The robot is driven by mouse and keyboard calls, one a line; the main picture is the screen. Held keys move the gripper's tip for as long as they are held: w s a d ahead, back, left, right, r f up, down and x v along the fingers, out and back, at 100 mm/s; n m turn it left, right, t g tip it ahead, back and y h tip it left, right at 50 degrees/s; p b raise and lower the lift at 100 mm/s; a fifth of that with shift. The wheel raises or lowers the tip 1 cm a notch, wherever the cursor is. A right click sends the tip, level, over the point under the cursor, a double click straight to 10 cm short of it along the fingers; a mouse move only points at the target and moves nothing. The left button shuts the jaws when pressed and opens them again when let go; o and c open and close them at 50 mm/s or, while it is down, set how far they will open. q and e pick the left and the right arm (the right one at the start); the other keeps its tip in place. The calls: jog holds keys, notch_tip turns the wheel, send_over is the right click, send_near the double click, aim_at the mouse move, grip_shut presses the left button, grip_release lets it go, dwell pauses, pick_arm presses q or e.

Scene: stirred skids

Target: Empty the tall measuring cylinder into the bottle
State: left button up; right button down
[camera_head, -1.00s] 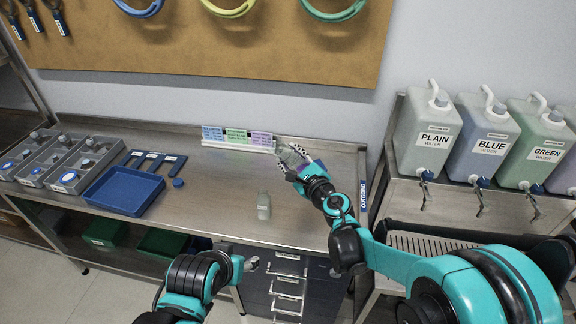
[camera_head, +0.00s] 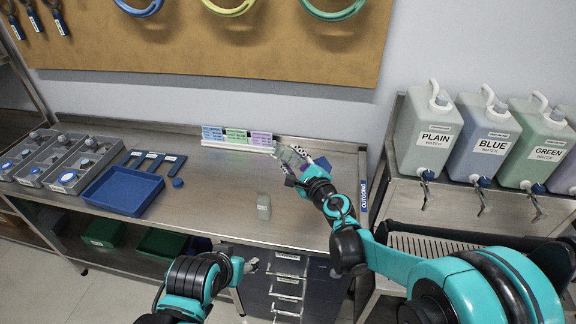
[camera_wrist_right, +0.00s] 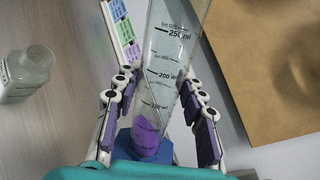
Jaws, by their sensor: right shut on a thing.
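My right gripper (camera_head: 300,168) is shut on the clear measuring cylinder (camera_head: 289,157), above the back right of the bench. The cylinder (camera_wrist_right: 168,75) fills the middle of the right wrist view between the two fingers (camera_wrist_right: 160,115), with printed volume marks, a blue base and purple liquid low inside. In the head view it leans, mouth to the upper left and blue base (camera_head: 322,163) to the right. The small clear bottle (camera_head: 264,206) stands upright on the bench, apart from the cylinder; it also shows in the wrist view (camera_wrist_right: 28,72). My left gripper (camera_head: 250,265) is low before the bench; its jaws are unclear.
A rack of coloured cards (camera_head: 237,138) stands at the bench's back, near the cylinder. A blue tray (camera_head: 122,192), a blue cap (camera_head: 177,183) and grey bins (camera_head: 68,180) are at left. Labelled water canisters (camera_head: 430,135) stand at right. The bench around the bottle is clear.

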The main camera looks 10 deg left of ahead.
jog(key=shift+f, duration=0.2)
dwell(0.3)
jog(key=shift+w+d+f+n+b, duration=0.1)
jog(key=shift+d+f+n+b, duration=0.1)
jog(key=shift+f+n+b, duration=0.4)
jog(key=shift+f+n+b, duration=0.4)
jog(key=shift+f+n, duration=0.1)
jog(key=shift+f, duration=0.1)
jog(key=shift+d+f+h, duration=0.1)
jog(key=shift+h, duration=0.2)
jog(key=shift+f+n+b, duration=0.3)
jog(key=shift+f+b, duration=0.05)
jog(key=shift+w+f, duration=0.1)
